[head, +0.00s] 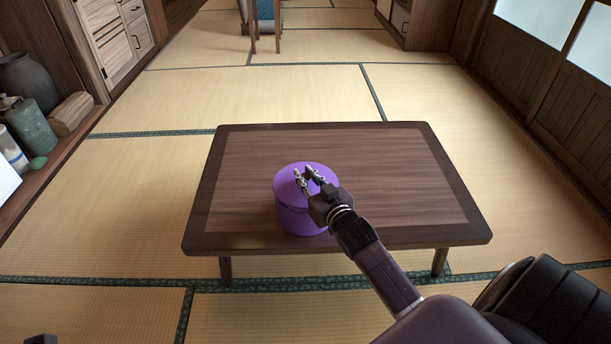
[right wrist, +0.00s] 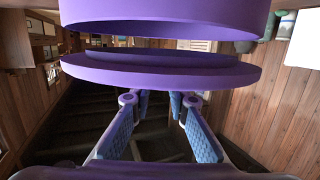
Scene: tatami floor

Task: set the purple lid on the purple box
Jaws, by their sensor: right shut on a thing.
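My right gripper (head: 304,174) is above the table and shut on the purple lid (head: 288,183), a round disc. In the right wrist view, the fingers (right wrist: 159,98) reach the lid (right wrist: 160,72). The purple box (head: 300,221) stands upright below the lid, near the table's front edge, and is round. In the right wrist view, a gap shows between the lid and the box (right wrist: 165,25), so the lid is held apart from the rim. The two look roughly lined up. The box's inside is hidden.
The low dark wooden table (head: 390,160) is otherwise bare, with free room behind and right of the box. Tatami floor (head: 260,98) surrounds it. A shelf at the left holds a dark pot (head: 30,82) and a green bottle (head: 34,127), well away from the table.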

